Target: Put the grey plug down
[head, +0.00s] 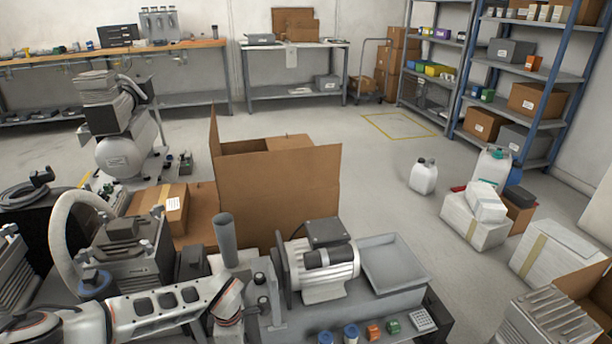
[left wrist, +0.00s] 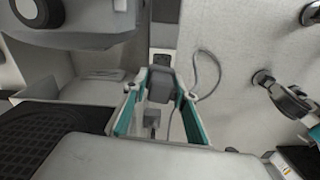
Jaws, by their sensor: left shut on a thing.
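The grey plug (left wrist: 160,84) is a small grey block between the fingertips of my left gripper (left wrist: 161,92), seen in the left wrist view. The gripper's teal-edged fingers are shut on it. A thin grey cable (left wrist: 217,70) loops to the right of the plug. A smaller grey block (left wrist: 152,120) shows between the fingers, nearer the camera. In the head view my left arm reaches in from the lower left, but I cannot make out its gripper or the plug there. My right gripper is in neither view.
Just beyond the plug is a dark fitting (left wrist: 161,60) on a pale surface. A black ribbed part (left wrist: 50,135) lies at left. In the head view, a motor unit (head: 325,265), a grey tray (head: 395,265) and an open cardboard box (head: 275,195) crowd the bench area.

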